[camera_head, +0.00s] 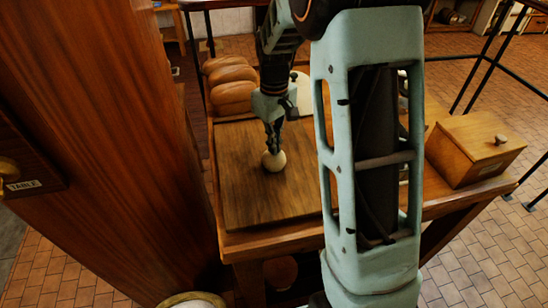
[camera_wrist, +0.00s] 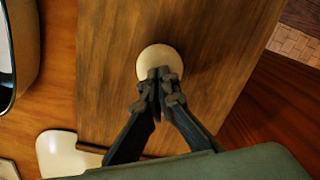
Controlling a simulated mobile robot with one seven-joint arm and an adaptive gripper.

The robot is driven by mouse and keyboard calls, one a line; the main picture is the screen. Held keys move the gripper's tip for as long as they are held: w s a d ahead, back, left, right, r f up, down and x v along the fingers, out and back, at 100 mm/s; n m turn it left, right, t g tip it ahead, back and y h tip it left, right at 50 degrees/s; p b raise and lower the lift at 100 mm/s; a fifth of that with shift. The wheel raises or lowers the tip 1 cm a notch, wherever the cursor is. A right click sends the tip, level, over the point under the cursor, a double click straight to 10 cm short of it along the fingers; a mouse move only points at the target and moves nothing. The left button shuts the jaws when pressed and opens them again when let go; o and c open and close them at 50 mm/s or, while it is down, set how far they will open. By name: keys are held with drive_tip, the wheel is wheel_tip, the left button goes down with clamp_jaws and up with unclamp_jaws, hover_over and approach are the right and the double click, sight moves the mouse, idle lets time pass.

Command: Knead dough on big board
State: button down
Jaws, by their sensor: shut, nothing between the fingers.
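A small pale ball of dough (camera_head: 274,161) sits on the big wooden board (camera_head: 255,204), near the board's upper middle in the head view. My gripper (camera_head: 272,148) points down with its fingers together at the dough's top. In the wrist view the dough (camera_wrist: 158,60) is a pale round shape on the board (camera_wrist: 105,80), and the shut fingertips (camera_wrist: 160,74) overlap its near edge. The fingers hold nothing. The head view looks like contact, but I cannot tell how hard they press. The fingertips hide part of the dough.
Several bread loaves (camera_head: 230,82) lie behind the board. A wooden box with a knobbed lid (camera_head: 474,146) stands at the table's right. A pale flat item (camera_wrist: 62,154) lies beside the board in the wrist view. A tall wooden panel (camera_head: 115,130) rises close at the left.

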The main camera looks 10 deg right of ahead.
drive_tip(key=shift+w+r, duration=0.1)
drive_tip(key=shift+r, duration=0.25)
drive_tip(key=shift+f, duration=0.1)
drive_tip(key=shift+f+b, duration=0.45)
drive_tip(key=shift+f, duration=0.1)
drive_tip(key=shift+r, duration=0.15)
drive_tip(key=shift+f, duration=0.2)
idle(0.4)
drive_tip(key=shift+r, duration=0.15)
drive_tip(key=shift+r+p, duration=0.4)
